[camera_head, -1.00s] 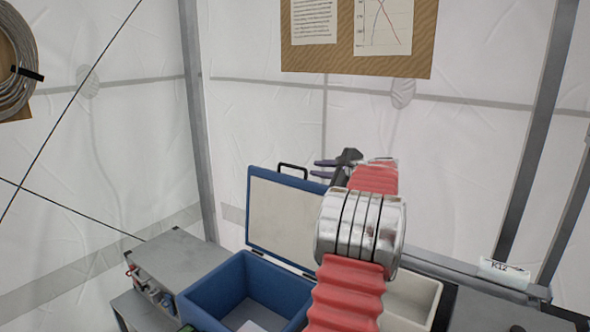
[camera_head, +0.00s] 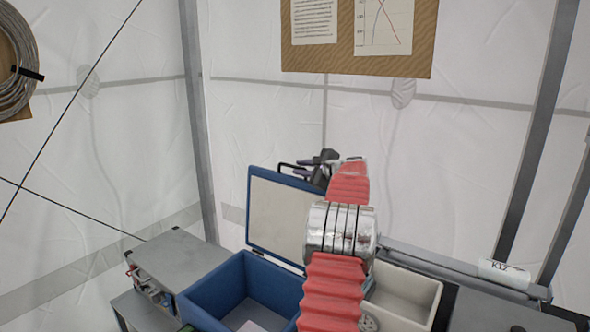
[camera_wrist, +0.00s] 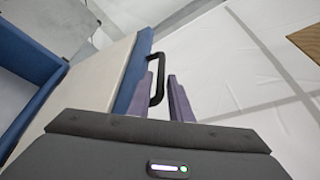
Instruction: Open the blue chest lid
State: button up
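The blue chest (camera_head: 215,290) stands with its lid (camera_head: 281,213) raised, roughly upright, its pale inner face toward me. The lid's black handle (camera_head: 287,166) is at the top edge; it also shows in the wrist view (camera_wrist: 159,80). My gripper (camera_head: 308,166) is behind the lid's top edge, close to the handle. In the wrist view its two purple fingers (camera_wrist: 163,88) are apart, with part of the handle appearing between them. I cannot tell whether they touch it. My red arm hides the lid's right part.
A grey metal cabinet (camera_head: 175,258) stands left of the chest. A cream open bin (camera_head: 410,285) is to the right, by a rail with a K12 label (camera_head: 505,272). White tent walls and a metal post (camera_head: 196,120) are behind.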

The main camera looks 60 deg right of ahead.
aim_at(298, 168)
jog(key=shift+x, duration=1.95)
jog(key=shift+c, duration=0.5)
grip_shut()
